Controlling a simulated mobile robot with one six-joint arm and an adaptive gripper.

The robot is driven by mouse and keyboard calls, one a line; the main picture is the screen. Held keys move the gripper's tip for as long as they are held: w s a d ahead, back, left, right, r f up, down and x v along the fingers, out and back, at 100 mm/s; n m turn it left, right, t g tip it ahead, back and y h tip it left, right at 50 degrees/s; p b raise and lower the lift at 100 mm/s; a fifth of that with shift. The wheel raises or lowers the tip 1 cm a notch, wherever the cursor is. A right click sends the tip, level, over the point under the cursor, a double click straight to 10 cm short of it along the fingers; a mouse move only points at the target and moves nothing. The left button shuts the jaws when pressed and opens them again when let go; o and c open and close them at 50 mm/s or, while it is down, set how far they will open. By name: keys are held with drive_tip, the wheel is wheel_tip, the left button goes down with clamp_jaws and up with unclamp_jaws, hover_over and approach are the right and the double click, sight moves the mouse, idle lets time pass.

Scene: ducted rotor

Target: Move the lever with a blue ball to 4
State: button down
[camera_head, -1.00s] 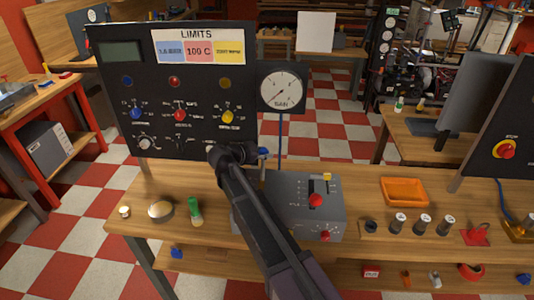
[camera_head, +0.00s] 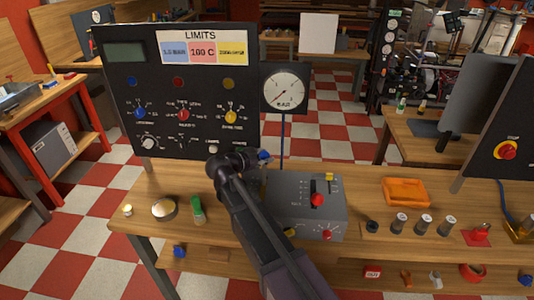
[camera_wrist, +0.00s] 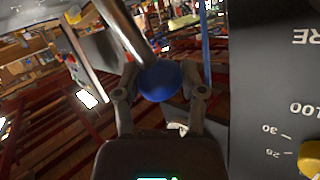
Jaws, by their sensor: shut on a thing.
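The blue ball (camera_wrist: 160,82) of the lever sits between the two fingers of my gripper (camera_wrist: 158,90) in the wrist view. My gripper is shut on it. The lever's metal rod (camera_wrist: 120,28) runs from the ball toward the top of that view. In the head view my gripper (camera_head: 260,159) is at the grey control box's (camera_head: 325,220) back left corner, with a bit of blue showing at its tip. My arm hides the box's left side there. The lever's base and its number scale cannot be made out.
A red-knobbed lever (camera_head: 317,199) and a yellow knob (camera_head: 329,177) are on the box, right of my gripper. The black LIMITS panel (camera_head: 180,60) stands behind left, and a dial gauge (camera_head: 285,90) behind. An orange tray (camera_head: 406,192) lies to the right.

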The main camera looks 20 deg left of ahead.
drive_tip(key=shift+s, duration=0.2)
drive_tip(key=shift+c, duration=2.3)
unclamp_jaws()
drive_tip(key=shift+s+r, duration=0.1)
drive_tip(key=shift+r, duration=0.1)
